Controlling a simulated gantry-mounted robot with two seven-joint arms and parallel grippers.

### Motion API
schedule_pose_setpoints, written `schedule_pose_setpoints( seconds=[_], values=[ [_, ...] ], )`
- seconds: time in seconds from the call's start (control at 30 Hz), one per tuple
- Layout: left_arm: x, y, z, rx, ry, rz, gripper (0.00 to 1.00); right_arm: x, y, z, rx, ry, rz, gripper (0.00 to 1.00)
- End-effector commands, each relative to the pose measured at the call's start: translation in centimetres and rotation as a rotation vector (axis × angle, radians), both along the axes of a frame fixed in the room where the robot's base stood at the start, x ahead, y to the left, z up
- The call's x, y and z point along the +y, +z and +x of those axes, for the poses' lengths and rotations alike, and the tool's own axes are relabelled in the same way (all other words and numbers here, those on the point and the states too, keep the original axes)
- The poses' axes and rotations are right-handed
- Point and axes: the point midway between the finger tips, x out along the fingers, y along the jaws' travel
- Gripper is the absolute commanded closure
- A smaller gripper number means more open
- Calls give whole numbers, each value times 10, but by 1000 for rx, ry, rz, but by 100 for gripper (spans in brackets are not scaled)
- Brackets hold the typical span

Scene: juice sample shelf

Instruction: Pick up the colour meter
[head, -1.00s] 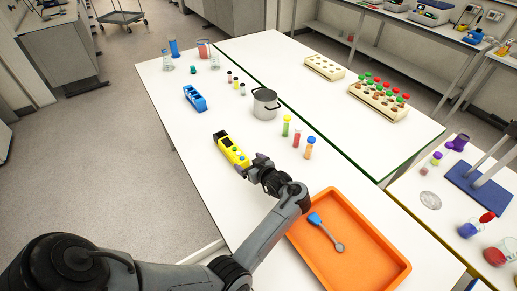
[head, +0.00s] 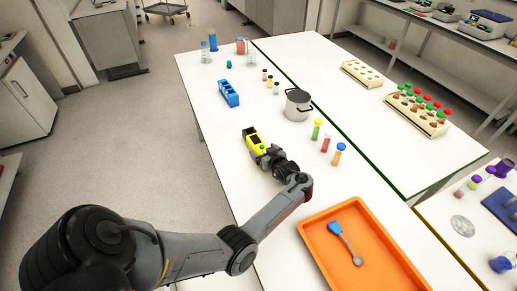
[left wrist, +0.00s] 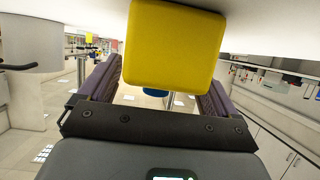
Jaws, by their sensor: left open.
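The colour meter is a yellow block with a dark screen (head: 251,136) lying on the white table in the head view. My left gripper (head: 267,157) is open at its near end and hides part of it. In the left wrist view the yellow end of the meter (left wrist: 172,45) fills the upper middle, with the two purple-grey fingers on either side of it. I cannot tell whether the fingers touch it. My right gripper is not in view.
A grey pot (head: 297,105) and several coloured vials (head: 326,143) stand right of the meter. A blue rack (head: 229,93) is behind it. An orange tray (head: 318,244) holding a blue-handled scoop (head: 346,243) lies in front, to the right. Table left of the meter is clear.

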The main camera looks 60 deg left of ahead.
Motion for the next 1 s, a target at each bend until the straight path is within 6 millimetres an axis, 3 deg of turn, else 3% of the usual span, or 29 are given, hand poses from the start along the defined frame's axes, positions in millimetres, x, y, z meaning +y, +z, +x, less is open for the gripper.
schedule_pose_setpoints(
  seconds=[0.37,0.8,1.0],
  values=[
    [8,-4,0,-1,0,-2,8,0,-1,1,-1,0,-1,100],
    [8,-4,1,-1,-1,-1,76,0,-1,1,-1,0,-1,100],
    [8,-3,1,-3,0,1,79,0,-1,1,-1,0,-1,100]
  ],
)
